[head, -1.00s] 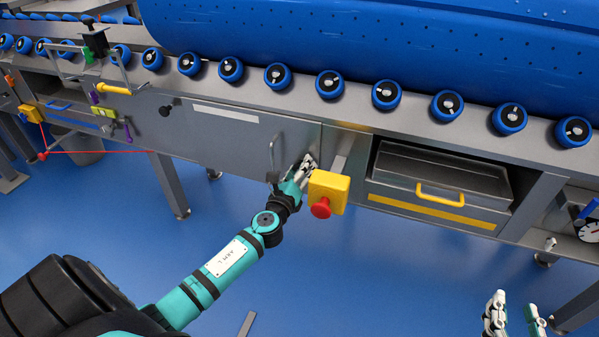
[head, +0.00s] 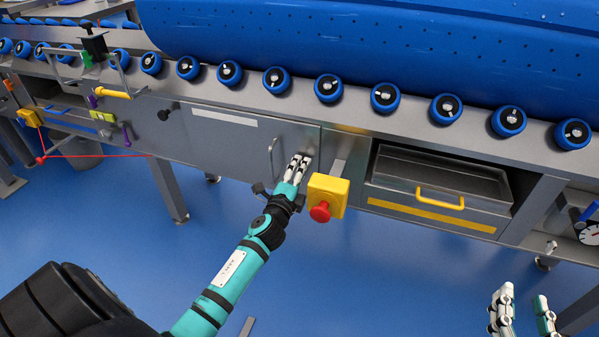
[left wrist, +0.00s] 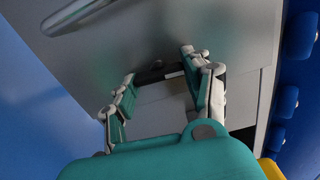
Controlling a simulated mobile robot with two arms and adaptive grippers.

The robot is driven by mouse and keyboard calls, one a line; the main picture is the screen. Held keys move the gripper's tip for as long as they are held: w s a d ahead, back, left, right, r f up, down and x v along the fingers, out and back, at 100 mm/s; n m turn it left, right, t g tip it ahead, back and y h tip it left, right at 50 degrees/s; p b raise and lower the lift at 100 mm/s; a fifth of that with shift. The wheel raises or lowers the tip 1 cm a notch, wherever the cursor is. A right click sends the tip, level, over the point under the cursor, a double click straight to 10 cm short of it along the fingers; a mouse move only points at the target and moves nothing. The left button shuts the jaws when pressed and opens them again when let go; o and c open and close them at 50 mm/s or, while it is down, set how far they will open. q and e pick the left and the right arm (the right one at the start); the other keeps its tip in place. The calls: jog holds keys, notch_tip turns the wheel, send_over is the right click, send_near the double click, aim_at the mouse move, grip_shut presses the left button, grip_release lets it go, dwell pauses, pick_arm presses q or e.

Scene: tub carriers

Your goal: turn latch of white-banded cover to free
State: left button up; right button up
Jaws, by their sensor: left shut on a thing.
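The white-banded cover (head: 222,146) is a grey front panel with a white strip along its upper edge and a bar handle at its right side. Its latch (left wrist: 158,73) shows in the left wrist view as a small dark bar with a pale mark. My left gripper (head: 299,162) is at the cover's right edge; in the left wrist view (left wrist: 157,68) its fingers are closed on the latch from both sides. In the head view the fingers hide the latch. My right gripper (head: 520,298) is low at the right, empty, its fingers apart.
The bar handle (head: 273,158) is just left of my left gripper. A yellow box (head: 328,188) with a red button (head: 320,212) is close on its right. A drawer with a yellow handle (head: 440,196) is further right. Blue rollers (head: 329,88) run above. The floor in front is clear.

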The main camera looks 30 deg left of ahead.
pick_arm(q)
jog(key=shift+n, duration=0.5)
pick_arm(e)
jog(key=shift+d+f, duration=0.1)
jog(key=shift+f, duration=0.35)
pick_arm(q)
jog(key=o, duration=1.2)
jog(key=shift+c, duration=0.2)
jog(key=shift+s, duration=0.1)
pick_arm(e)
jog(key=shift+f, duration=0.1)
pick_arm(q)
jog(key=v, duration=1.1)
jog(key=shift+s, duration=0.4)
jog(key=shift+d, duration=0.15)
